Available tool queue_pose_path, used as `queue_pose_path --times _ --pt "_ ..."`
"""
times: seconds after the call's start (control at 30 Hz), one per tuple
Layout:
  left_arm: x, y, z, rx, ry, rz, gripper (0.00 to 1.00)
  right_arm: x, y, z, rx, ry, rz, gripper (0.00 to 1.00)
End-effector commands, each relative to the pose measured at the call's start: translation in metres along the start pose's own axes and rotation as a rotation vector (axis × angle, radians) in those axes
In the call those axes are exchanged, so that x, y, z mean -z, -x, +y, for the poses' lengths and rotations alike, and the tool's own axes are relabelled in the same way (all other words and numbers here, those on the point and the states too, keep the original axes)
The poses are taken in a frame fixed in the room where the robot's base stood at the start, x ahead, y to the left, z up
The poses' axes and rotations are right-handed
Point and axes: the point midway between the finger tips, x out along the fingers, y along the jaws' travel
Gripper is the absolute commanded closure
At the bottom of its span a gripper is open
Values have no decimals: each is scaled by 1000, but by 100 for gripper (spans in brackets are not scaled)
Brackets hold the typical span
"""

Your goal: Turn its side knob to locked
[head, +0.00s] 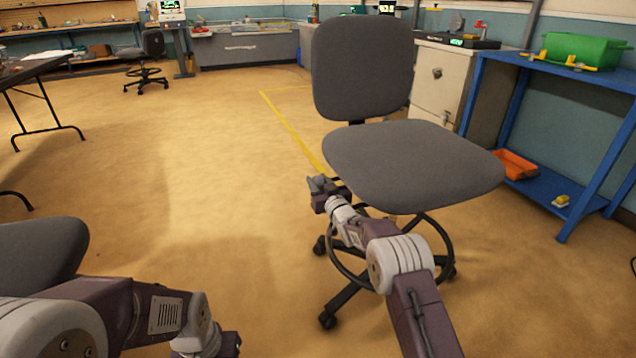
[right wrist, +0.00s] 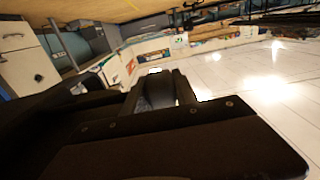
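The grey office chair (head: 410,165) stands right of centre, on a dark wheeled base with a foot ring. My right gripper (head: 319,187) is at the left side of its seat, a little below the seat's edge. In the right wrist view, the two fingers of my right gripper (right wrist: 158,88) stand apart with a dark rounded thing (right wrist: 155,94) between them. It may be the side knob, but whether the fingers press on it is unclear. The knob's setting cannot be read. My left gripper (head: 228,346) is at the bottom edge, its fingers mostly out of view.
A blue shelf table (head: 590,75) with a green bin (head: 585,50) stands at the right, an orange tray (head: 515,164) low on it. A white cabinet (head: 440,80) is behind the chair. Another grey seat (head: 40,250) is at lower left. The floor between is clear.

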Motion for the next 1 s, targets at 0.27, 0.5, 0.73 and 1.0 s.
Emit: queue_pose_path --times 0.27,0.5,0.73,1.0 --pt "-2 -23 0 0 0 0 64 -9 -1 0 2 0 67 100" --pt "-5 -51 -1 0 0 0 64 -2 0 0 1 0 236 100" --pt "-5 -49 -1 0 0 0 64 3 0 0 1 1 251 100" --pt "-5 -49 -1 0 0 0 64 3 0 0 1 0 249 44"
